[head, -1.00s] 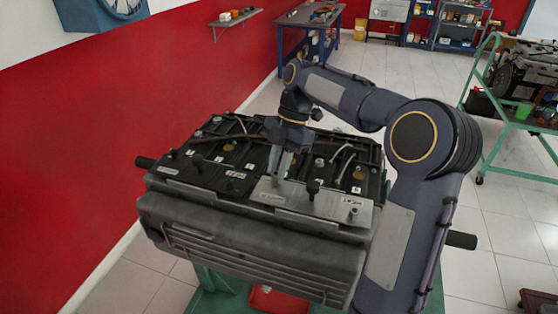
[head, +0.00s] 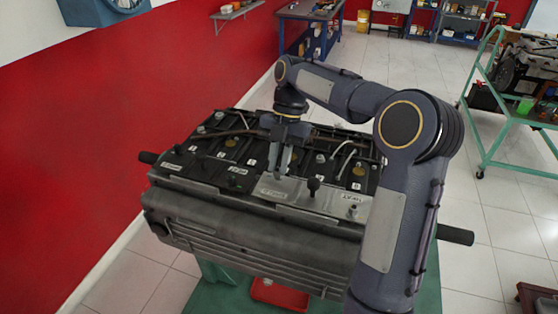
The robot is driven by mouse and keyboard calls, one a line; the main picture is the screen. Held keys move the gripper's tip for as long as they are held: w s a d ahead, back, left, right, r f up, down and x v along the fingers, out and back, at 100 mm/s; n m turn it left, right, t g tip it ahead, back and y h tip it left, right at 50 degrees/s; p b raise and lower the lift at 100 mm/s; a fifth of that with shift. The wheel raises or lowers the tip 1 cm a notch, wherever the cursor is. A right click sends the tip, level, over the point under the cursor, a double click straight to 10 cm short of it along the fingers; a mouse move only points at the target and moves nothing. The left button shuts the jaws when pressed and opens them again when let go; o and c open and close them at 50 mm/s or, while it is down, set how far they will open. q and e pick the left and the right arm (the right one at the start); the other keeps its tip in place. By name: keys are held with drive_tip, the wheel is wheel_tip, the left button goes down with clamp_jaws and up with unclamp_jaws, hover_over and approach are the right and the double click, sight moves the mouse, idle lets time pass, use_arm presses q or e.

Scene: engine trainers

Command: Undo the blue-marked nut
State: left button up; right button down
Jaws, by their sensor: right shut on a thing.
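The engine trainer (head: 255,238) is a dark block with a black top and a light metal plate (head: 330,203) along its front edge. My right gripper (head: 279,176) points down at the left end of this plate. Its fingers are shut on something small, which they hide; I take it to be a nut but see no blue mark. Several studs or nuts stand on the top, among them a dark one (head: 313,186) and a light one (head: 352,210) to the right of the gripper. My left gripper is out of view.
A red wall (head: 130,125) runs close along the left. A green trolley (head: 515,122) with parts stands at the right. A blue bench (head: 305,18) is at the back. A red tray (head: 280,292) lies below the engine. Tiled floor is clear between.

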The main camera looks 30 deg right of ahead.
drive_tip(key=c, duration=1.3)
unclamp_jaws()
drive_tip(key=shift+c, duration=0.2)
drive_tip(key=v, duration=0.7)
drive_tip(key=shift+r, duration=0.35)
drive_tip(key=shift+w+d, duration=0.1)
